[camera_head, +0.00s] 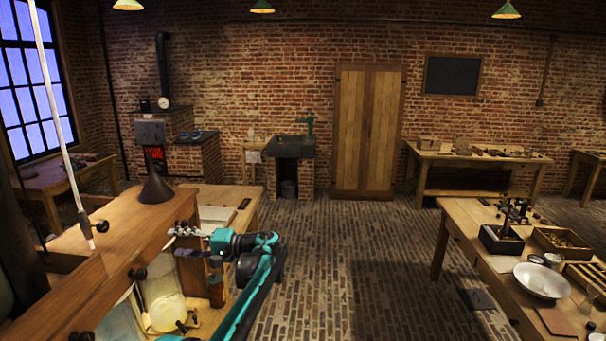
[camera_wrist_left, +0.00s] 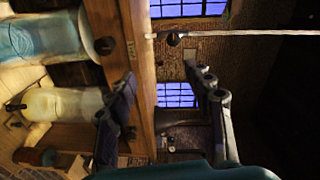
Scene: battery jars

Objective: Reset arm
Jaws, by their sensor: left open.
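My left gripper (camera_head: 178,242) is open at the end of my teal and dark arm. It is beside the right edge of the wooden beam. In the left wrist view its two dark fingers (camera_wrist_left: 160,92) are spread apart, with nothing seen between them but the background. A glass jar with yellowish contents (camera_head: 165,305) stands below the gripper. In the left wrist view this jar (camera_wrist_left: 62,103) and a bluish jar (camera_wrist_left: 45,38) lie left of the fingers, apart from them. My right gripper is not in view.
The wooden beam (camera_head: 110,245) carries a dark funnel (camera_head: 156,187). A pale rod (camera_head: 62,120) rises at the left. The right bench (camera_head: 470,222) holds a white bowl (camera_head: 541,280) and trays. The brick floor (camera_head: 370,270) between the benches is mostly clear.

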